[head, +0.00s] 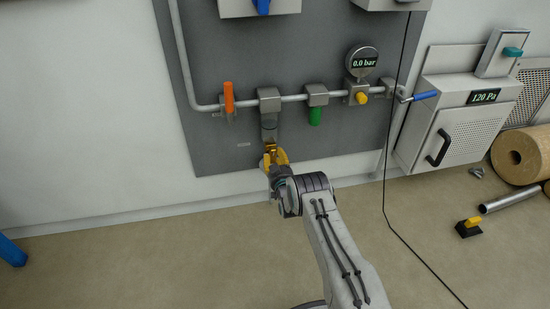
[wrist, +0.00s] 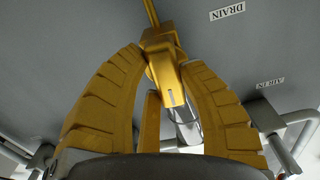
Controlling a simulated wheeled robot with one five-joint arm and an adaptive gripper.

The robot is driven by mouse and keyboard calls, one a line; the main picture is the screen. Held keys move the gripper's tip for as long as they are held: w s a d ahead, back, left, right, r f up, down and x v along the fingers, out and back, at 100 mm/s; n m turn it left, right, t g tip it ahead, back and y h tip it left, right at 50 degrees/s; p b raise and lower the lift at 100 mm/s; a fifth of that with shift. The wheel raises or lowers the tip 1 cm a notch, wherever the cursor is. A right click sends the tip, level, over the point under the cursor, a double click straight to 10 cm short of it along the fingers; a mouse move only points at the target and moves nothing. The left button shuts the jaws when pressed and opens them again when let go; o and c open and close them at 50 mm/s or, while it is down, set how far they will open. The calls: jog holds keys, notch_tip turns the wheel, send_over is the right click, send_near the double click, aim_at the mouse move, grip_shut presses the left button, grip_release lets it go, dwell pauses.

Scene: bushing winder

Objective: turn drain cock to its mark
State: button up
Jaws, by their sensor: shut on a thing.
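The drain cock's yellow handle (wrist: 168,75) shows in the middle of the wrist view, between the fingers of my gripper (wrist: 158,55). A thin yellow strip (wrist: 151,12) runs up from it to the top edge; I cannot tell whether this is part of the cock or a mark. A DRAIN label (wrist: 227,14) is on the grey panel to its right. In the head view my gripper (head: 274,155) is shut on the handle, below the grey pipe block (head: 269,103). There the gripper hides the handle.
The grey panel (head: 215,150) carries an orange handle (head: 229,97), a green handle (head: 315,116), a yellow knob (head: 361,98) and a gauge reading 0.0 bar (head: 362,60). A black cable (head: 386,190) hangs at the right. The floor at left is mostly clear.

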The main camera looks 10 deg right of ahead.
jog(key=shift+a+r+n, duration=0.15)
jog(key=shift+a+n, duration=0.05)
jog(key=shift+n, duration=0.4)
jog(key=o, duration=1.2)
jog(key=shift+s+d, duration=0.1)
jog(key=shift+s, duration=0.45)
jog(key=s, duration=1)
jog(key=shift+s, duration=0.4)
